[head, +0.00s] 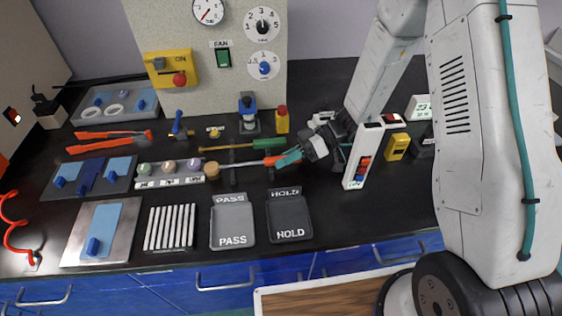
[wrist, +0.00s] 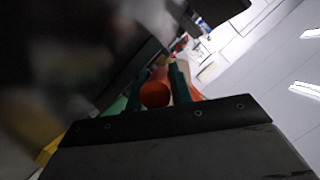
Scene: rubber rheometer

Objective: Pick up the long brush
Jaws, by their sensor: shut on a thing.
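The long brush has a red-orange handle (head: 270,161), a thin grey shaft and a tan round head (head: 211,171) at its left end. It lies roughly level, pointing left, around the middle of the black bench. My gripper (head: 288,158) reaches in from the right and is shut on the handle's right end. In the wrist view the handle's round red-orange end (wrist: 155,94) sits between the two dark teal fingers (wrist: 160,86). I cannot tell whether the brush rests on the small black supports under it or is just clear of them.
A green-handled tool (head: 262,144) lies just behind the brush. Cups on a labelled rack (head: 170,182) stand left of the brush head. PASS (head: 233,240) and HOLD (head: 290,234) trays lie in front. A white holder (head: 350,181) stands right of my gripper.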

